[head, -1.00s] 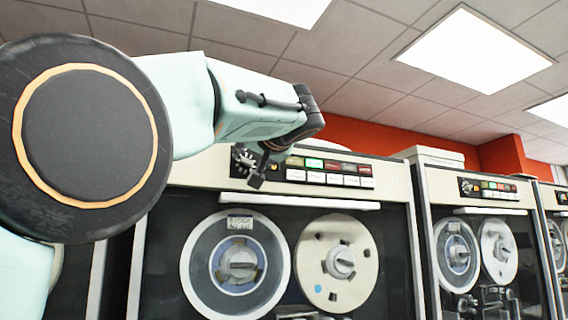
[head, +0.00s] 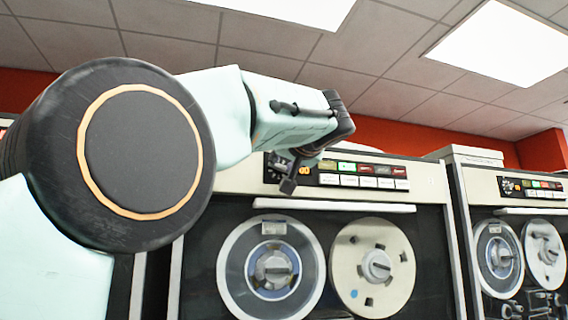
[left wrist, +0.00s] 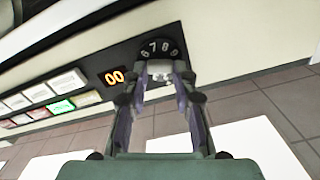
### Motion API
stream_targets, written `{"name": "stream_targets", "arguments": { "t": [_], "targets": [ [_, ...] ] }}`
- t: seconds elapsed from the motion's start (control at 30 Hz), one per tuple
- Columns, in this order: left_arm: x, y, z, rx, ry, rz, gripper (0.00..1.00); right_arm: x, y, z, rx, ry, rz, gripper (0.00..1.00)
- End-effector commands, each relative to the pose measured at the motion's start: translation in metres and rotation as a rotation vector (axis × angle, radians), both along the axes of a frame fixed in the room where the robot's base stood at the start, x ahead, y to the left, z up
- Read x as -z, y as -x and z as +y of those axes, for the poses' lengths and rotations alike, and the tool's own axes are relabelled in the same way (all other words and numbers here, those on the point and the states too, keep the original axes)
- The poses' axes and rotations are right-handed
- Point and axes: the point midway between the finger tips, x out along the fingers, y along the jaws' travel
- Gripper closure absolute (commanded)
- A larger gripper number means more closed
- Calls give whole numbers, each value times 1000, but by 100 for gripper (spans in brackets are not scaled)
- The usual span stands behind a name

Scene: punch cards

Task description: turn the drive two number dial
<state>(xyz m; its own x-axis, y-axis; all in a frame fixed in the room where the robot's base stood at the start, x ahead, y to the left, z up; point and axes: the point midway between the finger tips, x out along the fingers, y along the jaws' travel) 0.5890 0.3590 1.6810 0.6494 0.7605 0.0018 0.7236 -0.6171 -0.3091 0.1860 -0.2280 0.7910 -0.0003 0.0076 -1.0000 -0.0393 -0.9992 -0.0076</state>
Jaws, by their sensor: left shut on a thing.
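The number dial (left wrist: 158,48) is a black disc with white numerals on the drive's top panel; 7, 8 and 0 are among those that show in the left wrist view. An orange display (left wrist: 114,77) beside the dial reads 00. In the head view my left gripper (head: 289,180) reaches the panel, and the dial is partly hidden by it; the display (head: 304,170) shows small there. My right gripper is in neither view.
Lit and white buttons (head: 364,175) sit in rows right of the display. Below are two tape reels (head: 373,266) behind a dark front. Another tape drive (head: 520,210) stands to the right. My left arm fills the left of the head view.

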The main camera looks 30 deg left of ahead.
Motion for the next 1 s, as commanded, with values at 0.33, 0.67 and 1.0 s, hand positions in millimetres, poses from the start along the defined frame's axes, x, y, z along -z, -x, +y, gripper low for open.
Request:
{"name": "stream_targets", "arguments": {
  "t": [0.33, 0.67, 1.0],
  "targets": [
    [4, -1, 0, 0, 45, -46, 100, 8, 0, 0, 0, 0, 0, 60],
    [5, -1, 1, 0, 197, -223, 100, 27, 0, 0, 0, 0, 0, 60],
    [4, 0, 2, -1, 342, -390, 100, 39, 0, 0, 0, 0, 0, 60]
  ]
}}
